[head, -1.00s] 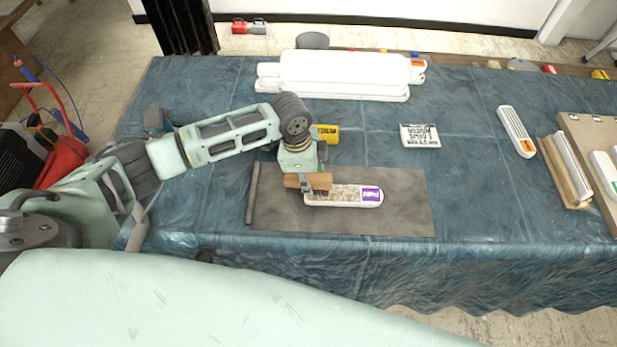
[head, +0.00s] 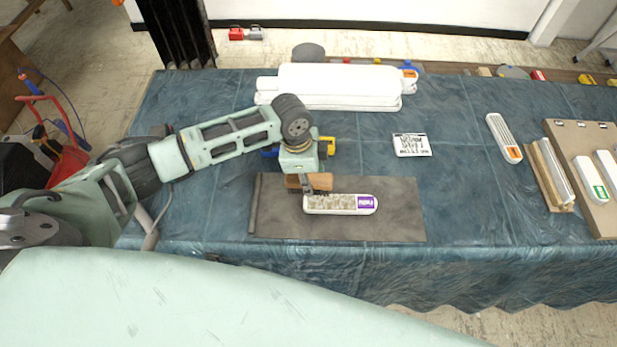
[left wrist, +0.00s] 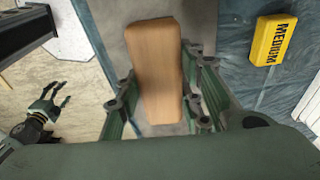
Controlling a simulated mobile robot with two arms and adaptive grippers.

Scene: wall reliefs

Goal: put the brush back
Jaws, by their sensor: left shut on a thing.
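The brush, a block with a light wooden back (head: 318,181), is held in my left gripper (head: 304,186). It also shows in the left wrist view as a long wooden block (left wrist: 157,65) between the two fingers. In the head view it is just behind the left end of a white relief (head: 338,204) with a speckled face and a purple label. The relief lies on a dark grey mat (head: 400,225). The brush's underside is hidden. My right gripper (left wrist: 52,102) shows small in the left wrist view, over the floor, with its fingers spread.
A yellow block marked MEDIUM (left wrist: 273,40) lies behind my left gripper. White slabs (head: 335,82) are stacked at the back. A lettered plate (head: 411,145), a white relief with an orange label (head: 504,138) and a board (head: 597,215) lie to the right. The mat's right part is clear.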

